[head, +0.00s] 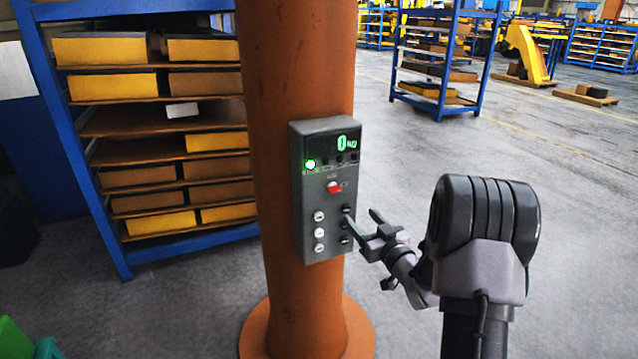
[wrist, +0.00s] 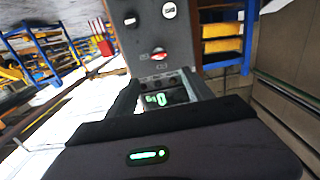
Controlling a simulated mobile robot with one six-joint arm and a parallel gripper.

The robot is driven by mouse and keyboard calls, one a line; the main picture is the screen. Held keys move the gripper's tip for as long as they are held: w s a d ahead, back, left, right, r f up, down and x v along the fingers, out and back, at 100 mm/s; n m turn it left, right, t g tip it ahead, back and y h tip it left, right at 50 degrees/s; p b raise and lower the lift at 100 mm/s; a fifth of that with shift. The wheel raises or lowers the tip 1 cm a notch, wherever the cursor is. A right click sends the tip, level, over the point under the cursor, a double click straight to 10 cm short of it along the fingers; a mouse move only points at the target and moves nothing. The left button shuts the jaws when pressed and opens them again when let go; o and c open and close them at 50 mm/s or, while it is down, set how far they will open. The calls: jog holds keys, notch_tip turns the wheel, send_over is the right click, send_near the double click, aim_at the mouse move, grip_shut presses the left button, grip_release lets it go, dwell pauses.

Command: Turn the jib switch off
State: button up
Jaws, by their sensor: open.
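A grey control box (head: 325,190) is fixed to an orange column (head: 293,60). It has a red switch (head: 334,187) in its middle, with small print I cannot read. Above it are a lit green lamp (head: 311,164) and a display (head: 347,143) with green digits. Lower down are two columns of small round controls, pale ones on the left and dark ones on the right. My gripper (head: 362,220) is open and empty, close to the box's lower right; contact is unclear. The wrist view shows the red switch (wrist: 158,55) and display (wrist: 160,98) inverted, beyond my fingers.
A blue rack (head: 75,150) with yellow and brown boxes stands behind the column at left. Another blue rack (head: 440,60) stands further back. A yellow pallet truck (head: 528,52) is far right. The grey floor (head: 580,200) at right is clear.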

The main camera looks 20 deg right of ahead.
aim_at(337, 190)
jog(key=w, duration=1.5)
jog(key=shift+w+a, duration=0.15)
jog(key=shift+w, duration=0.15)
grip_shut()
